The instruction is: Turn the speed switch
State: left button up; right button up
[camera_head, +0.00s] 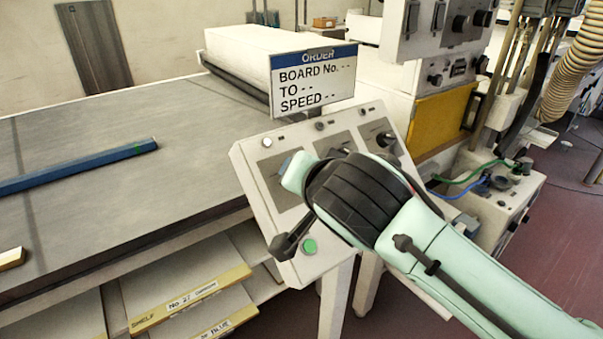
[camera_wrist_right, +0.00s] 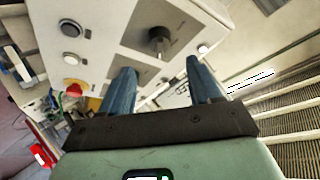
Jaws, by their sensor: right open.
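A sloped white control panel (camera_head: 250,158) stands at the table's right end, with grey plates and dark knobs. One black knob (camera_head: 383,138) shows at its upper right. I cannot tell which knob is the speed switch, as labels are too small. My right arm covers the panel's middle; its gripper is largely hidden behind my wrist in the head view. In the right wrist view my right gripper (camera_wrist_right: 158,75) is open and empty. A black rotary knob (camera_wrist_right: 158,42) on a grey plate appears beyond and between its blue fingertips, apparently apart from them. My left gripper is out of view.
An order sign (camera_head: 312,82) above the panel reads BOARD No., TO and SPEED, each followed by dashes. A green button (camera_head: 309,246) sits low on the panel. A red button (camera_wrist_right: 73,88) shows in the wrist view. A blue bar (camera_head: 80,166) lies on the grey table (camera_head: 100,210).

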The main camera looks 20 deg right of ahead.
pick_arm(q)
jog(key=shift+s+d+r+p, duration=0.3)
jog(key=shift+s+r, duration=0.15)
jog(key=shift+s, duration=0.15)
pick_arm(e)
jog(key=v, duration=0.6)
